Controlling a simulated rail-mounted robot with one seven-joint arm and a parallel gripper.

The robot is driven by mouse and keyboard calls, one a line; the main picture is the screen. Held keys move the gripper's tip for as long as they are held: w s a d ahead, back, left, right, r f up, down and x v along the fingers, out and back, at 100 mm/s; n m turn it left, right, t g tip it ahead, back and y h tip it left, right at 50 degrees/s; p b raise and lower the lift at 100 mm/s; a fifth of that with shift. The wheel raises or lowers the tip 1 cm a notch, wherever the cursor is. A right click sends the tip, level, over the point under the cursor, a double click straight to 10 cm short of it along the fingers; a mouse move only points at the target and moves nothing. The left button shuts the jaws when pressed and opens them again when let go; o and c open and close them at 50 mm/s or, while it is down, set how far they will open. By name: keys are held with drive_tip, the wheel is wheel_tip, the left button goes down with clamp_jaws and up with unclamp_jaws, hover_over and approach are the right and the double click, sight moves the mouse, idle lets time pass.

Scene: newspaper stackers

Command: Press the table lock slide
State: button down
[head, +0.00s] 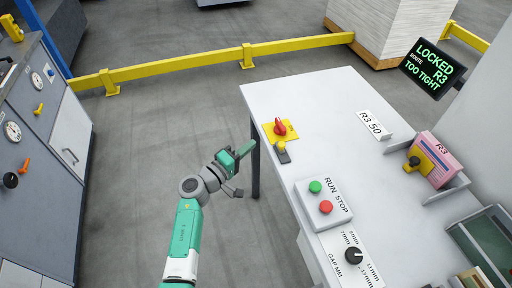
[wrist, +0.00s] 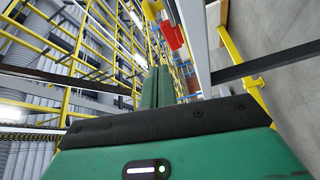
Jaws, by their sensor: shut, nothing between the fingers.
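In the wrist view the green fingers (wrist: 158,88) are together and empty. A red part (wrist: 170,35) shows beyond the fingertips there; the slide itself is not clear in that view.
A RUN/STOP box (head: 323,203) and a gap dial (head: 354,256) lie along the table's near part. A pink R3 block (head: 440,160) stands at the right.

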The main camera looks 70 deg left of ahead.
sight(271, 151)
drive_tip(key=b+x, duration=0.2)
drive_tip(key=x, duration=0.5)
drive_tip(key=shift+w+a+f, duration=0.1)
drive_tip(key=shift+w+a, duration=0.1)
drive_tip(key=shift+w, duration=0.15)
drive_tip(key=d, duration=0.1)
drive_tip(key=d+p, duration=0.1)
drive_tip(key=d, duration=0.1)
drive_tip(key=shift+w+d+f, duration=0.15)
drive_tip(key=shift+w+f, duration=0.05)
drive_tip(key=shift+f, duration=0.05)
drive_tip(key=shift+w+d, duration=0.1)
drive_tip(key=shift+d, duration=0.15)
